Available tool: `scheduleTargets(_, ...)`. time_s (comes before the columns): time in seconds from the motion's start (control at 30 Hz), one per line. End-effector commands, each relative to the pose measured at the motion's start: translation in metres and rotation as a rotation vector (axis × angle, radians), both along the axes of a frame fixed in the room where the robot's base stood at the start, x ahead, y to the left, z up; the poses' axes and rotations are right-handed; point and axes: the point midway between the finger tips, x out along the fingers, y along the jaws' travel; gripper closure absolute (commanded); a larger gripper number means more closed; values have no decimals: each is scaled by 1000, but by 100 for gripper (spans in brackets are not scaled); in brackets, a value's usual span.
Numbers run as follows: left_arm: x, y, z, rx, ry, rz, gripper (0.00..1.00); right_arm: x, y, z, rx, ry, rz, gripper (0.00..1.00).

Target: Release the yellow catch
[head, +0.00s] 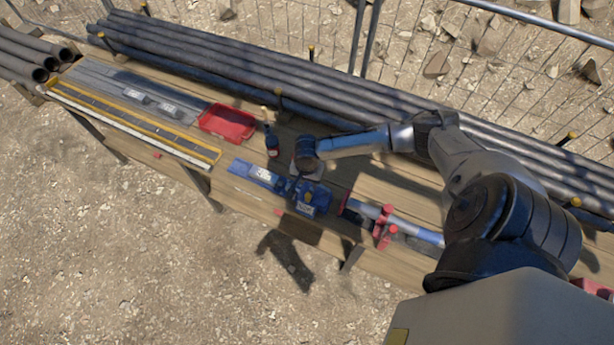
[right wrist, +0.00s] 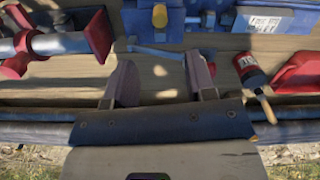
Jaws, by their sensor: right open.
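The yellow catch (right wrist: 160,15) shows at the top of the right wrist view, on a blue metal body (head: 312,198) that stands on the wooden bench. In the head view the catch is too small to make out clearly. My right gripper (right wrist: 160,78) is open, with nothing between its two fingers. The catch lies beyond the fingertips, roughly in line with the gap between them, and is not touched. In the head view my right gripper is close behind the blue body, and its fingers are hard to make out. My left gripper is not in view.
A blue part with a white label (head: 262,175) adjoins the blue body on the left. Red clamps (head: 384,225) hold a pipe at right. A dark bottle with a red label (head: 271,140) and a red tray (head: 228,122) stand left. Long pipes (head: 240,65) line the back.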

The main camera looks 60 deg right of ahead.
Motion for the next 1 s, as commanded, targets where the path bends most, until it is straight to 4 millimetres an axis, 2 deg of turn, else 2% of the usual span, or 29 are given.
scheduleTargets(0.23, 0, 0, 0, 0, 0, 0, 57, 0, 0, 17, -1, -1, 1, 50)
scheduleTargets(1.0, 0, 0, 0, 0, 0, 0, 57, 0, 0, 19, 0, -1, 9, 50)
